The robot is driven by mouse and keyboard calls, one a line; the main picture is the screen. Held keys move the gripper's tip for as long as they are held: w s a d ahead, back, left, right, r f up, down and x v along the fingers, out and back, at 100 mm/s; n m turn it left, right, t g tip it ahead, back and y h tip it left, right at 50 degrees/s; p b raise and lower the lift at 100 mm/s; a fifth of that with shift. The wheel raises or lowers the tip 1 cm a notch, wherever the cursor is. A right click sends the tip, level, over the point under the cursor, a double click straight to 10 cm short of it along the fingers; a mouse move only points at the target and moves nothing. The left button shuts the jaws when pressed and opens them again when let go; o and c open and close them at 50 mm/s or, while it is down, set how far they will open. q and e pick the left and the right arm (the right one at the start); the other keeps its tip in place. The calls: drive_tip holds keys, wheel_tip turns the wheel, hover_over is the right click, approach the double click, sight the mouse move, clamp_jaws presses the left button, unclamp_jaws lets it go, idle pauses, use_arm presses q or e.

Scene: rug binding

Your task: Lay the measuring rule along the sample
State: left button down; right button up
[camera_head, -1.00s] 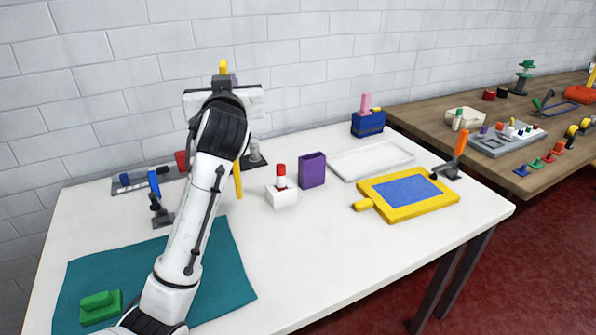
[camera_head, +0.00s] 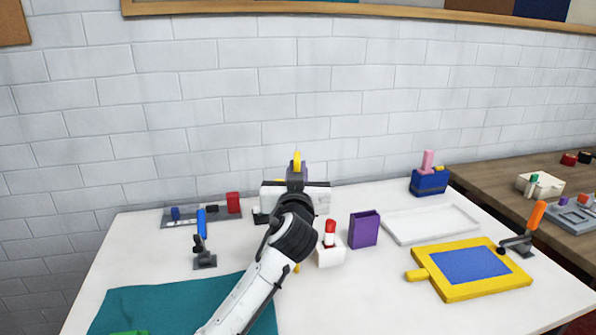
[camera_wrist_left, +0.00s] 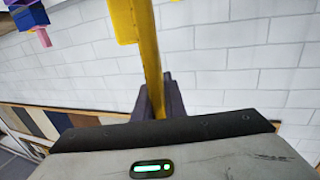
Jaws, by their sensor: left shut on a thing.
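My left gripper (camera_head: 296,176) is raised above the back of the white table, its arm reaching up from the bottom of the head view. It is shut on a long yellow rule (camera_head: 296,160). The rule's upper end shows above the gripper, with a small bit below; my wrist hides the rest. In the left wrist view the rule (camera_wrist_left: 149,50) stands between the dark fingers (camera_wrist_left: 158,97). A yellow board (camera_head: 430,288) with a handle and a blue panel (camera_head: 470,265), possibly the sample, lies flat at the right, apart from the rule. My right gripper is not in view.
A white block with a red-topped item (camera_head: 330,256), a purple box (camera_head: 364,230) and a white tray (camera_head: 400,236) stand mid-table. An orange-handled clamp (camera_head: 518,243) is by the board, a blue-handled clamp (camera_head: 204,262) left. A teal mat (camera_head: 150,307) lies front left.

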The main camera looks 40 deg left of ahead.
use_arm(q)
drive_tip(key=c, duration=2.2)
unclamp_jaws()
drive_tip(key=shift+f, duration=0.1)
drive_tip(key=o, duration=0.4)
